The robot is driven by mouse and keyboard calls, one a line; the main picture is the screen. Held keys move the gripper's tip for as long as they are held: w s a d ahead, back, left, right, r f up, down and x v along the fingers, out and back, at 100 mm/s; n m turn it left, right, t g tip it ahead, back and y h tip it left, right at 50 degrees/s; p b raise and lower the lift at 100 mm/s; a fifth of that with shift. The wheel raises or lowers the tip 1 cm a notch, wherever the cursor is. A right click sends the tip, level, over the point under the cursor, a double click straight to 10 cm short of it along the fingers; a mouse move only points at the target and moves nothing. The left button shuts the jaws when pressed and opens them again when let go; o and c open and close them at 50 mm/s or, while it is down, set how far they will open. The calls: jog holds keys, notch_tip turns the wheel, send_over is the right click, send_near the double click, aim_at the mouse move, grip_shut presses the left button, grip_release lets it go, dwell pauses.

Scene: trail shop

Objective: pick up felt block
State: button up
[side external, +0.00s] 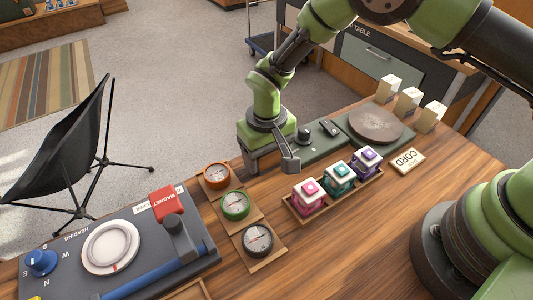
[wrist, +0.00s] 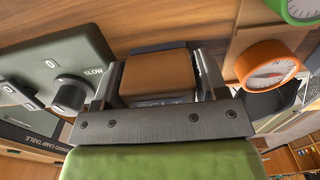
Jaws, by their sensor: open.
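In the wrist view, a brown block (wrist: 157,72) with a darker grey side sits between the two fingers of my gripper (wrist: 155,62). It looks like the felt block, though its material is hard to tell. A gap shows between it and the fingers. In the side view, my gripper (side external: 271,163) is low over the wooden table (side external: 350,235), between the orange compass and the green machine. It is open, with its fingers apart. The block cannot be made out in the side view; the gripper seems to hide it.
A green machine (side external: 333,146) with a knob and round disc stands close right of my gripper. An orange compass (side external: 217,175), a green compass (side external: 235,205) and a black compass (side external: 257,239) stand left. A wooden tray (side external: 299,218) of colored cord boxes is in front.

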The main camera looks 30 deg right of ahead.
jog(key=c, duration=0.6)
notch_tip(320, 180, up, 10)
jog(key=shift+r, duration=0.1)
